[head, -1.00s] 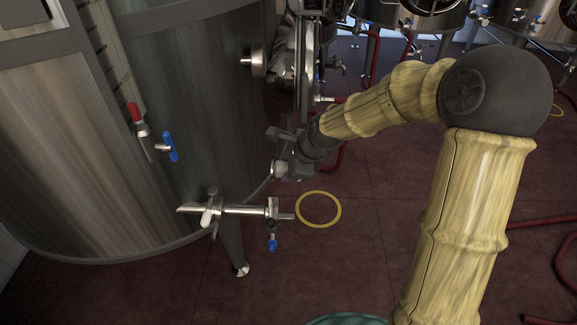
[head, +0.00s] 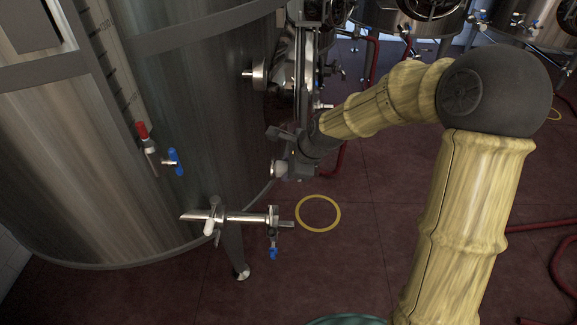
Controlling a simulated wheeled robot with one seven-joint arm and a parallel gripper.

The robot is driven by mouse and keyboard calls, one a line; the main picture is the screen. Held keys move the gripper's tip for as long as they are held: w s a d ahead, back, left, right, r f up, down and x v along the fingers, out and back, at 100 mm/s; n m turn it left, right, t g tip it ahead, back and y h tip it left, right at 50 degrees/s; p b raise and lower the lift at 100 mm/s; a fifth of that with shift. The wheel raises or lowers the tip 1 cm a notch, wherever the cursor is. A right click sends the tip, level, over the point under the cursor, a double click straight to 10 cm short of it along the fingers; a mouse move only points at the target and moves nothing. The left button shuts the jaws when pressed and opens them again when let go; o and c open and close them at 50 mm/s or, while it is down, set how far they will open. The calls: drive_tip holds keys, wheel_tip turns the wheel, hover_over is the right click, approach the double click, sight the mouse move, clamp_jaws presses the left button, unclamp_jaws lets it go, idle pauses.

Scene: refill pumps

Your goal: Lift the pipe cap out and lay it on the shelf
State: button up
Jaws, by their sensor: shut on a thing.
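My gripper (head: 283,155) is beside the lower right side of the big steel tank, at the end of my arm. It is small and dark, and its fingers are hard to make out. A small, pale, round piece at its left end looks like the pipe cap (head: 277,168). My gripper appears shut on it, above the floor, against the tank in the picture. Whether it touches the tank cannot be told. A steel outlet pipe (head: 245,218) with a blue-handled valve sticks out below it. I cannot make out a shelf.
The tank (head: 205,130) fills the left side, with a red-and-blue-handled valve (head: 150,150). A round steel fitting (head: 257,75) juts out above my gripper. A yellow ring (head: 337,213) and red hoses (head: 560,265) lie on the dark red floor. More tanks stand behind.

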drive_tip(key=shift+r+p, duration=0.9)
drive_tip(key=shift+r, duration=0.3)
drive_tip(key=shift+w+d+f, duration=0.15)
drive_tip(key=shift+d+f, duration=0.2)
drive_tip(key=shift+f, duration=0.05)
drive_tip(key=s+d+f+n+g+p, duration=0.2)
drive_tip(key=d+f+n+g+p, duration=0.1)
drive_tip(key=d+f+n, duration=0.4)
drive_tip(key=s+d+f+n+g+p, duration=0.2)
drive_tip(key=d+f+n+g, duration=0.3)
drive_tip(key=f, duration=0.9)
drive_tip(key=d+n, duration=0.3)
drive_tip(key=n, duration=0.1)
drive_tip(key=shift+n+p, duration=0.3)
drive_tip(key=shift+p, duration=0.1)
